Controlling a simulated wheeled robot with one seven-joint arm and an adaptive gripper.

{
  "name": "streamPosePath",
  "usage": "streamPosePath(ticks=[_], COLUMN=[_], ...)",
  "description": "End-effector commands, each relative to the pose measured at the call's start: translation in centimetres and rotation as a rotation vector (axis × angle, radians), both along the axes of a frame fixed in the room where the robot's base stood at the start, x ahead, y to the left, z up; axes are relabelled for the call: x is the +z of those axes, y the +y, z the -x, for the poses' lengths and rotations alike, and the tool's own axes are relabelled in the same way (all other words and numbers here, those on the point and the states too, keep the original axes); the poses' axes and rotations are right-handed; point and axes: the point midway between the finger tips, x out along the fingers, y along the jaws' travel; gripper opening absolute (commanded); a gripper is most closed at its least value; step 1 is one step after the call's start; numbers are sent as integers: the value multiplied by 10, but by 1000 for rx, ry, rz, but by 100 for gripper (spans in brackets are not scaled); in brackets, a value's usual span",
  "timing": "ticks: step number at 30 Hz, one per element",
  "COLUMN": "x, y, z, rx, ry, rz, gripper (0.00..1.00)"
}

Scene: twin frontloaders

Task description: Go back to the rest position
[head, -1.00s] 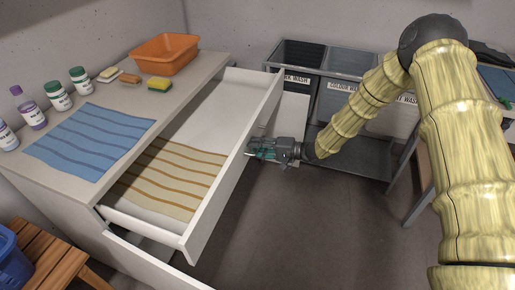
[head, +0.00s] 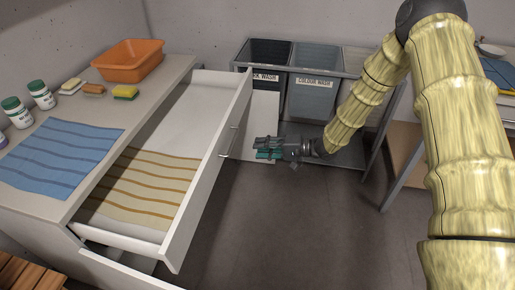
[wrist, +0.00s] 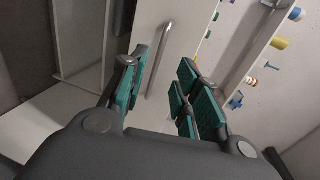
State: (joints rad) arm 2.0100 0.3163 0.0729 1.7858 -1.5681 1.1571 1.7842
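My gripper (head: 268,148) hangs in front of the open drawer (head: 212,165), to the right of its front panel and apart from it. In the wrist view my gripper (wrist: 165,90) has its teal-padded fingers spread, with nothing held between them. The drawer's metal bar handle (head: 229,141) shows left of the gripper; in the wrist view the handle (wrist: 160,58) lies beyond the fingers, not touching them. A tan striped cloth (head: 150,185) lies flat in the drawer.
The counter (head: 75,185) holds a blue striped cloth (head: 62,155), an orange basin (head: 128,60), sponges and bottles. Labelled laundry bins (head: 312,95) stand at the back. A table (head: 405,150) is at the right. The floor (head: 300,230) in front is clear.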

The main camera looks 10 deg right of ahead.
Motion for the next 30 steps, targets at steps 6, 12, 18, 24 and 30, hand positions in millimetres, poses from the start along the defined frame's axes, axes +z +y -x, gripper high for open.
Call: streamPosePath(ticks=[6,12,18,24,30], x=[0,0,-17,-66,-121], y=[0,0,6,10,0], z=[0,0,12,50,112], rx=[0,0,-46,-157,-214], ry=[0,0,-12,-40,-32], rz=[0,0,38,205,452], gripper=[31,31,31,31,31])
